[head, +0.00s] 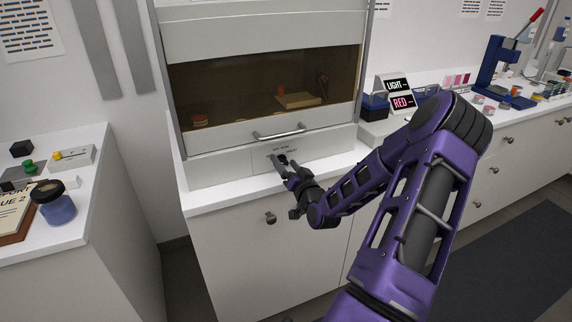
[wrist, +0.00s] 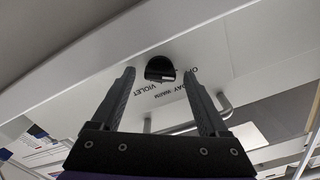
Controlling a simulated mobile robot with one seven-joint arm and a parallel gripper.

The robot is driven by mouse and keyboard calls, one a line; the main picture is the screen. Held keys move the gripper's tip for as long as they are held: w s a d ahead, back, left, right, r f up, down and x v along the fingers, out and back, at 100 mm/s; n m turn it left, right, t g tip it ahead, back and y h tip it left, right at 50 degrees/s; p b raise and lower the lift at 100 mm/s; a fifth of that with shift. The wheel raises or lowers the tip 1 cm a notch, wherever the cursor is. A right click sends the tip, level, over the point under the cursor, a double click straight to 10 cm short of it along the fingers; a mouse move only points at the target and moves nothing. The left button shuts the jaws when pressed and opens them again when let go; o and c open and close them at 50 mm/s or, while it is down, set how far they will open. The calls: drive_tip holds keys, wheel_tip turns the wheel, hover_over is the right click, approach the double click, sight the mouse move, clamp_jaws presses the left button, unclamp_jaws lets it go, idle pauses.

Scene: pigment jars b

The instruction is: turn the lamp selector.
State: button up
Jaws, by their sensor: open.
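The lamp selector is a small dark round knob (wrist: 159,68) on the pale front panel (head: 226,167) below the cabinet's glass sash. Printed words around it in the wrist view include OFF, DAY, WARM and VIOLET. My gripper (wrist: 160,75) is open, with one finger on each side of the knob and visible gaps between them in the wrist view. Whether the fingertips reach past the knob's face I cannot tell. In the head view my gripper (head: 282,164) is at the panel and mostly hides the knob.
A metal sash handle (head: 279,134) juts out just above the panel. A display sign (head: 400,94) reading LIGHT and RED stands right of the cabinet. A narrow white counter strip (head: 215,199) runs below the panel. A blue jar (head: 54,206) stands on the left bench.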

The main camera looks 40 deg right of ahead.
clamp_jaws()
drive_tip(key=shift+m, duration=0.5)
drive_tip(key=m, duration=0.4)
drive_tip(key=shift+d+f+m, duration=0.1)
drive_tip(key=shift+m, duration=0.3)
drive_tip(key=m, duration=0.6)
drive_tip(key=shift+s+f+p, duration=0.1)
drive_tip(key=shift+f+p, duration=0.05)
drive_tip(key=shift+p, duration=0.15)
drive_tip(key=m, duration=0.6)
drive_tip(key=shift+f+m, duration=0.15)
drive_tip(key=shift+m, duration=0.25)
drive_tip(key=m, duration=0.5)
drive_tip(key=shift+b, duration=0.3)
drive_tip(key=shift+m, duration=0.3)
